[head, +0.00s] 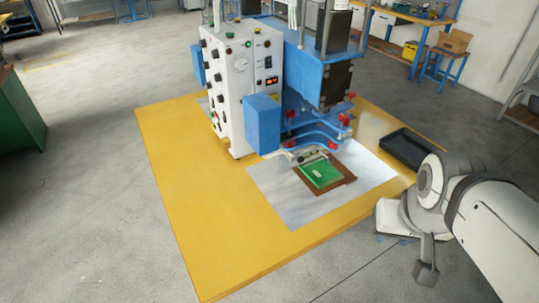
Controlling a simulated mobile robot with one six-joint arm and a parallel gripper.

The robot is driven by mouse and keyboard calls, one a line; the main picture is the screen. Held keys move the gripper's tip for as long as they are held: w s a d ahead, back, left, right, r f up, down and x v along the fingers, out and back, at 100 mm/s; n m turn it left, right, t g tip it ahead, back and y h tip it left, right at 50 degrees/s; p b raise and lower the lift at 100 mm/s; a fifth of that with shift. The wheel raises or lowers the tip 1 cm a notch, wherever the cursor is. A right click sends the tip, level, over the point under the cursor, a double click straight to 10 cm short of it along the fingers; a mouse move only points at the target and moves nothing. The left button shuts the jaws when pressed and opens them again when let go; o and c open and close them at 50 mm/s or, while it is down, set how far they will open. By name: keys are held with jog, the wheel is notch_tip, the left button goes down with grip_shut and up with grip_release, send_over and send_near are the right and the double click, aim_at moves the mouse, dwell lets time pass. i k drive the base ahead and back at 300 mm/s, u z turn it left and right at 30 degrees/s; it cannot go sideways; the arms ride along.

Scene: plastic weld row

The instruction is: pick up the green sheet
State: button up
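The green sheet (322,178) lies flat on a brown board (338,187), on a pale grey plate (290,205) in front of the blue and white machine. A small pale mark shows on the sheet. My gripper (391,240) seems to be at the white end of my arm, right of the plate and apart from the sheet. Its fingers are too small and too hidden to read, and nothing is seen held in it.
The machine (240,90) stands just behind the sheet, with blue parts and red knobs close above its back edge. A black tray (405,148) lies to the right on the yellow base (185,210). The base's front left is clear. A green cabinet (18,110) stands far left.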

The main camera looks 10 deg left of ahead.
aim_at(322, 173)
jog(key=u, duration=0.75)
jog(key=i, duration=0.95)
jog(key=z, duration=0.05)
